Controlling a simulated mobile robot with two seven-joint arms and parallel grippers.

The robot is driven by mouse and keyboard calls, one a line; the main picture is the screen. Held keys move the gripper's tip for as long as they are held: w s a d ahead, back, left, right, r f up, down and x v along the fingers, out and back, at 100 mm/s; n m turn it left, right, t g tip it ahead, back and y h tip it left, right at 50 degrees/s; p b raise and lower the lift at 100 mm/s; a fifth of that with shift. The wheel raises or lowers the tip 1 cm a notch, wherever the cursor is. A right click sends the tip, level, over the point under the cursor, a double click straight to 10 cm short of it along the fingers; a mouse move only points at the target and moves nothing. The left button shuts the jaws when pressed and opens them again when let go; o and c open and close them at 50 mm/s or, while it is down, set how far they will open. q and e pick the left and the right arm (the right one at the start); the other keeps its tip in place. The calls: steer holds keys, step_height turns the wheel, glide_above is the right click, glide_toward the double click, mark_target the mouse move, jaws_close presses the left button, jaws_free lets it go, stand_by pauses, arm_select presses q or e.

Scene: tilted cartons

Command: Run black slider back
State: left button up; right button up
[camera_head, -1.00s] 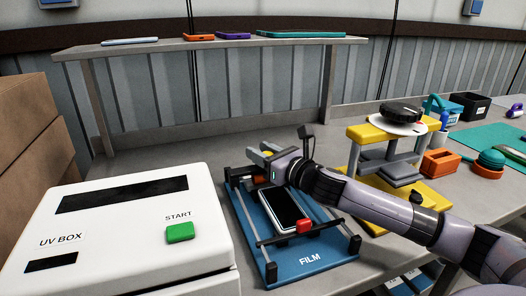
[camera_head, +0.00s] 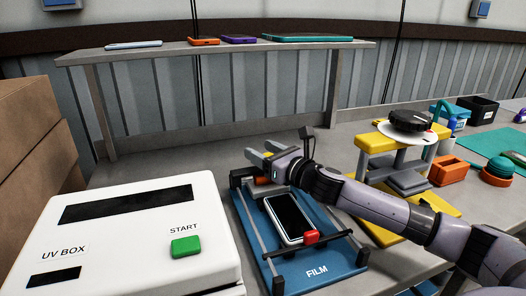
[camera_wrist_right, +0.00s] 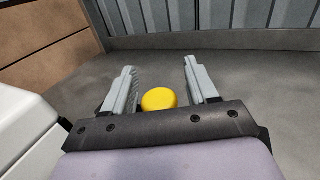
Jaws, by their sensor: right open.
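A blue film jig (camera_head: 338,262) marked FILM lies on the bench with a phone (camera_head: 289,217) in it. A dark crossbar (camera_head: 336,235) with a red block (camera_head: 311,237) spans the jig's two side rails over the phone's near end. My right gripper (camera_head: 258,151) is open above the bench just beyond the jig's far end, apart from the crossbar. In the right wrist view its fingers (camera_wrist_right: 158,88) stand wide, with a yellow rounded piece (camera_wrist_right: 158,99) showing between them; I cannot tell what it belongs to. My left gripper is not in view.
A white UV box (camera_head: 130,245) with a green START button stands left of the jig. A yellow stand (camera_head: 375,142) with a black knob is at right. A raised shelf (camera_head: 200,48) with several phones or cases runs behind. Bench beyond the jig is clear.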

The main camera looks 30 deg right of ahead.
steer(key=s, duration=0.3)
steer(key=s+d+b, duration=0.1)
steer(key=s, duration=0.1)
steer(key=shift+s+r+b, duration=0.1)
steer(key=shift+s+b, duration=0.25)
steer(key=shift+s, duration=0.5)
